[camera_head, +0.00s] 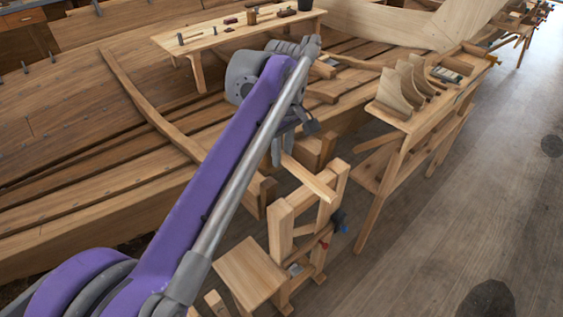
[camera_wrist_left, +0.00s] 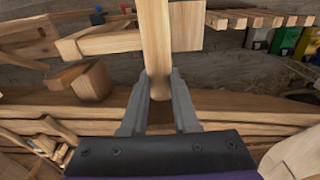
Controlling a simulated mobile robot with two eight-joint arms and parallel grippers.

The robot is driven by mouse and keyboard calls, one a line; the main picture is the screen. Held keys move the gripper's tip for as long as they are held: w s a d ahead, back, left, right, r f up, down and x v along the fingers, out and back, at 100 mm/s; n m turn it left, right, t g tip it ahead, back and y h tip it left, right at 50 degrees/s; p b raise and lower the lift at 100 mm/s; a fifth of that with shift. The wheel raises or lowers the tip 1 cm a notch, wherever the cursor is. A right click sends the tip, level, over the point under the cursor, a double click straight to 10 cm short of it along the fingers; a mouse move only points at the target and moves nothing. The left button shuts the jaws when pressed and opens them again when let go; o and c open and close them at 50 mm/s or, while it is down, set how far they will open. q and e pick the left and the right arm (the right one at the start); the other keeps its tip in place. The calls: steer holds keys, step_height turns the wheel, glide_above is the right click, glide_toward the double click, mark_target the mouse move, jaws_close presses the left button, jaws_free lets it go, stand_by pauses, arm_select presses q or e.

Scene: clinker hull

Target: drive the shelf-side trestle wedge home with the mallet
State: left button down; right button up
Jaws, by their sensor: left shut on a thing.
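My left gripper (camera_head: 282,150) is shut on the near end of a pale wooden handle (camera_head: 311,179), which I take to be the mallet's. In the left wrist view the handle (camera_wrist_left: 154,45) runs up from between the fingers (camera_wrist_left: 160,90) and out of the top edge. I cannot tell where the mallet head is. The handle is held over the wooden trestle frame (camera_head: 276,232), its far end close to the frame's top; I cannot tell whether they touch. I cannot make out the shelf-side wedge. My right gripper is not in view.
A bench (camera_head: 391,119) with curved wooden pieces stands right of the trestle. A square board (camera_head: 249,271) is low at its front left. The planked hull (camera_head: 60,150) fills the left, with a tool table (camera_head: 215,38) behind. Floor (camera_head: 440,210) is open at right.

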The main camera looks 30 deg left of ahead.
arm_select(q)
steer(key=shift+d, duration=0.1)
stand_by(0.5)
step_height(320, 180, down, 10)
steer(key=r, duration=0.1)
step_height(320, 180, up, 9)
steer(key=shift+r, duration=0.2)
steer(key=shift+f, duration=0.15)
stand_by(0.4)
